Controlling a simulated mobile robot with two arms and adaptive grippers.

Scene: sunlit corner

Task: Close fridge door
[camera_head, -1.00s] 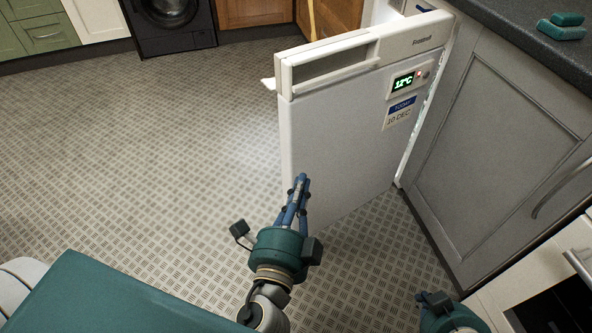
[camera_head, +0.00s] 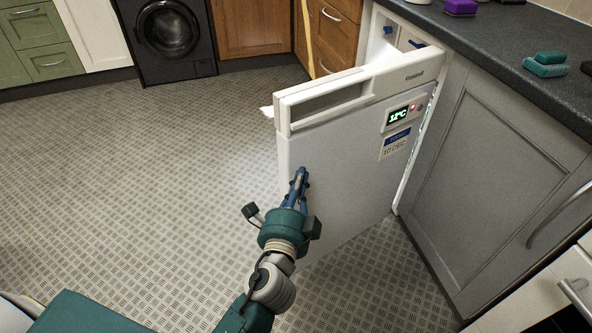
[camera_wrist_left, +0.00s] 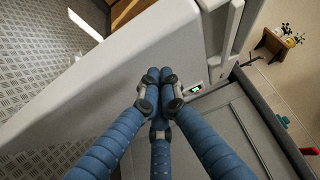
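The white fridge door (camera_head: 345,165) stands open, swung out from the counter on its right. A green-lit temperature display (camera_head: 398,115) and a date label are on its front. Part of the lit fridge interior (camera_head: 390,38) shows behind it. My left gripper (camera_head: 299,182) is in front of the door's outer face, near its free left edge. In the left wrist view the blue fingers (camera_wrist_left: 159,80) are together and empty, with the door face (camera_wrist_left: 110,80) just beyond. I cannot tell if they touch it. My right gripper is out of view.
A grey cabinet (camera_head: 500,150) and dark countertop (camera_head: 490,45) lie right of the door. Teal items (camera_head: 546,66) and a purple item (camera_head: 461,7) sit on the counter. A black washing machine (camera_head: 170,38) stands at the back. The patterned floor (camera_head: 130,160) at left is clear.

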